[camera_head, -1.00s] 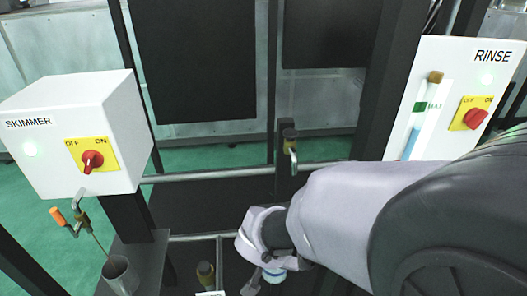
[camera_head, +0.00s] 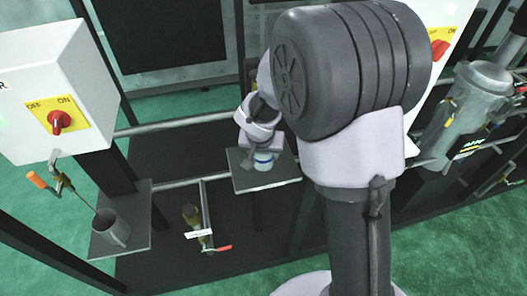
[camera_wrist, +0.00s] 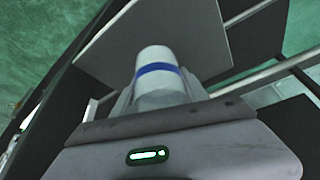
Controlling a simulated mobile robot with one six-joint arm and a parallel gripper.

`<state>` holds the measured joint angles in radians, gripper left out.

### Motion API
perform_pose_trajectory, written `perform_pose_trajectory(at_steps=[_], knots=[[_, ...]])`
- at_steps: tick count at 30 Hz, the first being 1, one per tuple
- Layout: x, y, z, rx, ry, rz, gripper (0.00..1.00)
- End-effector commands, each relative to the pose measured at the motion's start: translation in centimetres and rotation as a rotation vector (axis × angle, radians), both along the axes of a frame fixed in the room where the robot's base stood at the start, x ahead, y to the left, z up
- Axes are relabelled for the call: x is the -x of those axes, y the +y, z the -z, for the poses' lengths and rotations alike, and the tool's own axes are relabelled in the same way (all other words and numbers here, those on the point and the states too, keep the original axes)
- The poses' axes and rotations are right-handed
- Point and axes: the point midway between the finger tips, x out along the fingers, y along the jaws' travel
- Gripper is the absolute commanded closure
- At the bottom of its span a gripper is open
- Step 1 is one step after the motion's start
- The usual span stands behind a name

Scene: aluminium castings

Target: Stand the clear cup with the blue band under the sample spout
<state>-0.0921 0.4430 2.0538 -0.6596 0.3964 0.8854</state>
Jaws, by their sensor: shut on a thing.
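The cup with the blue band (camera_head: 264,160) is upright at the small grey shelf (camera_head: 266,183) in the head view. In the wrist view the pale cup (camera_wrist: 157,78) stands between the fingers, its blue band facing me, with a grey plate beyond it. My gripper (camera_head: 262,150) is shut on the cup. I cannot tell whether the cup's base touches the shelf. The spout is hidden behind my arm in the head view now.
A metal mug (camera_head: 111,228) stands on another shelf (camera_head: 137,240) at left, below a tap with an orange handle (camera_head: 37,180). A white switch box (camera_head: 55,90) is above. A red-handled valve (camera_head: 217,249) is low between the shelves. A metal canister (camera_head: 478,95) is at right.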

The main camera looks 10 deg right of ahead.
Motion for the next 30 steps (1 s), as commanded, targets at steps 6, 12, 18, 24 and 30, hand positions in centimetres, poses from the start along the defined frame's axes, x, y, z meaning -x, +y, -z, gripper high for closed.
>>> perform_pose_trajectory(at_steps=[6, 12, 18, 24, 30], knots=[[0.0, 0.0, 0.2, 0.000, 0.000, 0.000, 0.33], [0.0, 0.0, 0.2, 0.000, 0.000, 0.000, 0.27], [0.0, 0.0, -0.3, 0.000, 0.000, 0.000, 0.27], [1.7, 0.8, -3.2, -0.001, -0.001, -0.003, 0.27], [6.7, 2.9, -2.6, 0.000, -0.001, -0.004, 0.27]])
